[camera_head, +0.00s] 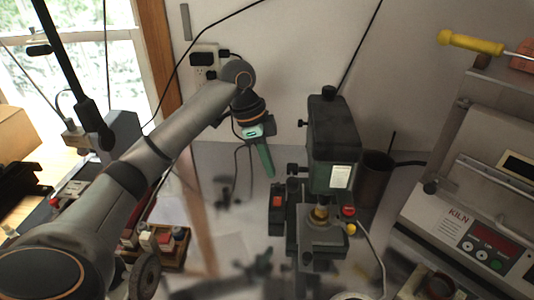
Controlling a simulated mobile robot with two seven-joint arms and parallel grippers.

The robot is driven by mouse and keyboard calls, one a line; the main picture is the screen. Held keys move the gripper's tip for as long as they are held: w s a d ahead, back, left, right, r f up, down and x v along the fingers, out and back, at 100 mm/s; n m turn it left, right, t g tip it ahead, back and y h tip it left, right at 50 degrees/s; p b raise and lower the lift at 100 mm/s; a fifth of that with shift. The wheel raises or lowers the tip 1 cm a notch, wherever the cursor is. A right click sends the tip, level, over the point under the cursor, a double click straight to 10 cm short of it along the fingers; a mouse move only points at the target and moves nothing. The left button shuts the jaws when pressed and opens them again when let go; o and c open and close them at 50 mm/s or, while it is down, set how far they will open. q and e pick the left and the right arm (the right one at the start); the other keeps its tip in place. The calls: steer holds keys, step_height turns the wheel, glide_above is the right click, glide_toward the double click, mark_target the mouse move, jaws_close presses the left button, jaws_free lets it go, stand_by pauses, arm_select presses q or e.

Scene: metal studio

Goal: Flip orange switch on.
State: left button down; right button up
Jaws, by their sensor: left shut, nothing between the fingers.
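A small orange-red switch (277,201) sits on a dark upright box beside the base of the dark green drill press (333,135). Whether it is on or off is too small to tell. My left gripper (268,174) hangs from the arm that reaches in from the left. Its greenish fingers point down, are shut and hold nothing. The fingertips show just above and slightly left of the switch in the picture, apart from it. My right gripper is not in view.
The kiln (475,225) stands on the right, with a yellow-handled tool (472,43) above it. A dark cylindrical container (374,178) stands behind the drill press. A wooden tray of small items (165,255) is at lower left. A wall outlet (203,65) is behind the arm.

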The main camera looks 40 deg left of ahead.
arm_select(q)
glide_above(278, 203)
steer(key=a, duration=0.1)
steer(key=f, duration=0.6)
steer(key=shift+s+f, duration=0.2)
steer(key=shift+f, duration=0.85)
